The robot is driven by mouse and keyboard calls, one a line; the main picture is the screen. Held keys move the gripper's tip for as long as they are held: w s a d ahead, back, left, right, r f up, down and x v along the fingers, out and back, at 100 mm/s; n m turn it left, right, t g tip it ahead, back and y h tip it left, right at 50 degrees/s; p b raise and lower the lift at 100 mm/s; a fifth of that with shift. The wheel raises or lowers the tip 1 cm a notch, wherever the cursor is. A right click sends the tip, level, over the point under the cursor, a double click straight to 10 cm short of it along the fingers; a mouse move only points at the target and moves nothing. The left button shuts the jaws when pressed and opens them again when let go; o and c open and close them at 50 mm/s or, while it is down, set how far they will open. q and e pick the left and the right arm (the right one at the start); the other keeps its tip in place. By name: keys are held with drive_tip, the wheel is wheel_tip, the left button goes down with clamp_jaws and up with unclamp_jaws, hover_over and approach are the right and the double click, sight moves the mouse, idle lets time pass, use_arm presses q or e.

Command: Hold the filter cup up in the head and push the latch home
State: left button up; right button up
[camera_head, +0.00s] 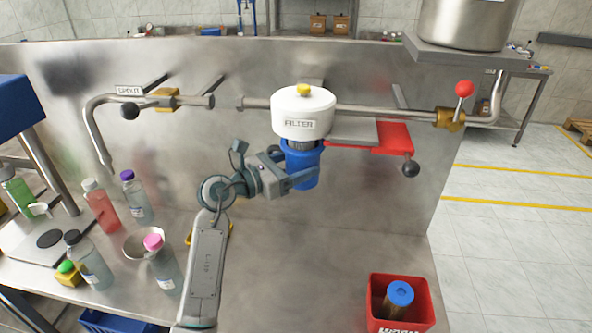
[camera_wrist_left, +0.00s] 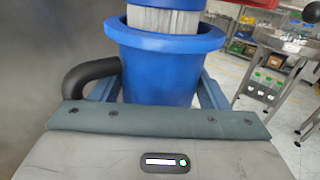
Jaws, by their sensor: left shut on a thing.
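The white filter head (camera_head: 303,112), labelled FILTER, sits on the horizontal pipe. The blue filter cup (camera_head: 301,163) is directly below it, upright. A grey ribbed cylinder (camera_wrist_left: 166,20) shows at the cup's mouth in the left wrist view, where the cup (camera_wrist_left: 160,65) fills the middle. My left gripper (camera_head: 300,180) is shut on the cup, with a finger along its side. The red latch plate (camera_head: 395,138) with a dark ball knob (camera_head: 410,169) lies right of the head, apart from the cup. My right gripper is not in view.
A red-knobbed valve (camera_head: 464,88) is on the pipe at right. A red waste bin (camera_head: 402,305) holding a blue-topped cylinder (camera_head: 399,292) stands at front right. Several bottles and a bowl (camera_head: 144,244) crowd the left bench. The bench's middle is clear.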

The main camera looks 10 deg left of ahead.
sight(297, 148)
use_arm(q)
drive_tip(key=shift+r+p, duration=1.5)
drive_tip(key=shift+r, duration=0.6)
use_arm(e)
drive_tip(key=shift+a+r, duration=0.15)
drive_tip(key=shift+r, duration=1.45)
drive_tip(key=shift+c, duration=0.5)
